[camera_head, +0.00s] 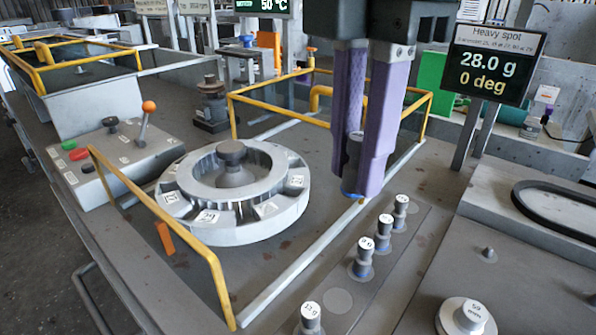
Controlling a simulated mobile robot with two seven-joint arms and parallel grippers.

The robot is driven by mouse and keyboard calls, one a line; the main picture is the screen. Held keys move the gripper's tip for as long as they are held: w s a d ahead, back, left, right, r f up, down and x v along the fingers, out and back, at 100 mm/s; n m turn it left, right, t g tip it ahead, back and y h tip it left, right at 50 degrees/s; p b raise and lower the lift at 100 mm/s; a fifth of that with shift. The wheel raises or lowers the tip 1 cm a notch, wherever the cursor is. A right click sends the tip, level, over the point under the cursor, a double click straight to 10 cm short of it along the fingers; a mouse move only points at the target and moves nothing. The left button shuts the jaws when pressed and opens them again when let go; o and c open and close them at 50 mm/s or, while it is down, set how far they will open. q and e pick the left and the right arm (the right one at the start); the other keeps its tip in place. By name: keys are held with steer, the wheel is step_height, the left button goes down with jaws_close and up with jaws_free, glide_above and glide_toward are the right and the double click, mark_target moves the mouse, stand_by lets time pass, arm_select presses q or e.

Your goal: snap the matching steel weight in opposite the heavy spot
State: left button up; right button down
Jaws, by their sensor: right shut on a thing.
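My right gripper (356,178) points down from the top, with purple fingers closed around a small grey steel weight (353,148). It hangs above the table, right of the rotor and behind the weight strip. Most of the held weight is hidden, and its label cannot be read. The pale ring-shaped rotor (232,228) lies flat at left centre, with numbered labels around its rim and a dark central knob (232,152). Several knobbed weights (362,258) stand along a grey strip. The display (489,66) reads "Heavy spot", 28.0 g and 0 deg. My left gripper is out of view.
Yellow guard rails (210,255) surround the rotor area. A control box (115,150) with buttons and an orange-tipped lever stands at left. The strip has a bare round spot (337,300). A black belt (560,210) lies at right.

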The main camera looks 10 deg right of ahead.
mark_target(359, 137)
step_height(359, 137, up, 7)
steer(key=shift+f+p, duration=0.1)
steer(key=shift+p, duration=0.7)
steer(key=shift+r+p, duration=1.05)
steer(key=shift+r, duration=0.45)
